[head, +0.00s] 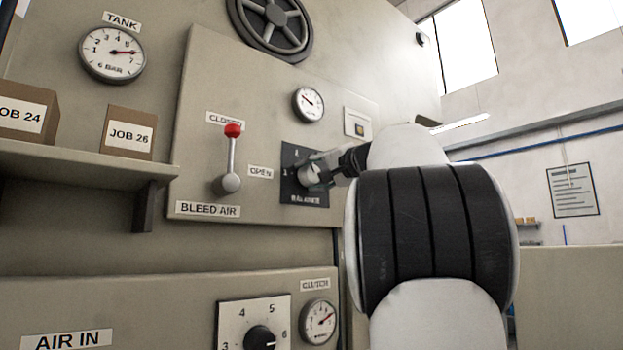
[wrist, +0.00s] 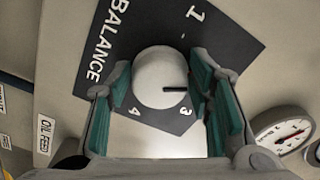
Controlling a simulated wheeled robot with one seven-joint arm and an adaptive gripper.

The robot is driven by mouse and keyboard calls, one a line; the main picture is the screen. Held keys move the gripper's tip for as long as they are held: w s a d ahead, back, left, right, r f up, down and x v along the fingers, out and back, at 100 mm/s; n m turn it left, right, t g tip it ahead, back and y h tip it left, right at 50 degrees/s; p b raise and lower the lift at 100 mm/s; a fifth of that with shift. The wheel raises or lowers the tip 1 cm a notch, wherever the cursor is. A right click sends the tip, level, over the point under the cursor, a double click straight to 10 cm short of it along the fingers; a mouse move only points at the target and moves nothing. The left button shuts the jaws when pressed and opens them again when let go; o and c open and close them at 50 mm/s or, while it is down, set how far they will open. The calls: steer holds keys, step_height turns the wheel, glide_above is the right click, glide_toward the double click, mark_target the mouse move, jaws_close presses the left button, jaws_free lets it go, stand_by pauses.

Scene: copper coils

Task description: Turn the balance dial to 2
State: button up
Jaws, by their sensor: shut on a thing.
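The balance dial is a pale round knob (wrist: 160,76) on a dark plate (wrist: 225,40) marked BALANCE. My gripper (wrist: 163,90) is shut on the knob, with one green-padded finger on each side. A short black pointer mark on the knob points right in the wrist view, toward the right finger. The 1 is at the upper right, the 3 at the lower right and the 4 at the lower left; no 2 is visible, and the right finger covers part of the plate. In the head view my gripper (head: 322,168) reaches the knob from the right and partly hides it.
A red-tipped bleed air lever (head: 231,155) stands left of the dial. A small gauge (head: 308,104) is above it, and a handwheel (head: 270,25) higher up. A lower black knob (head: 260,338) sits below. A shelf (head: 80,168) with boxes juts out at left.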

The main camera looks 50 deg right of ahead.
stand_by(0.4)
steer(key=o, duration=1.1)
steer(key=v, duration=1.2)
steer(key=shift+f, duration=0.1)
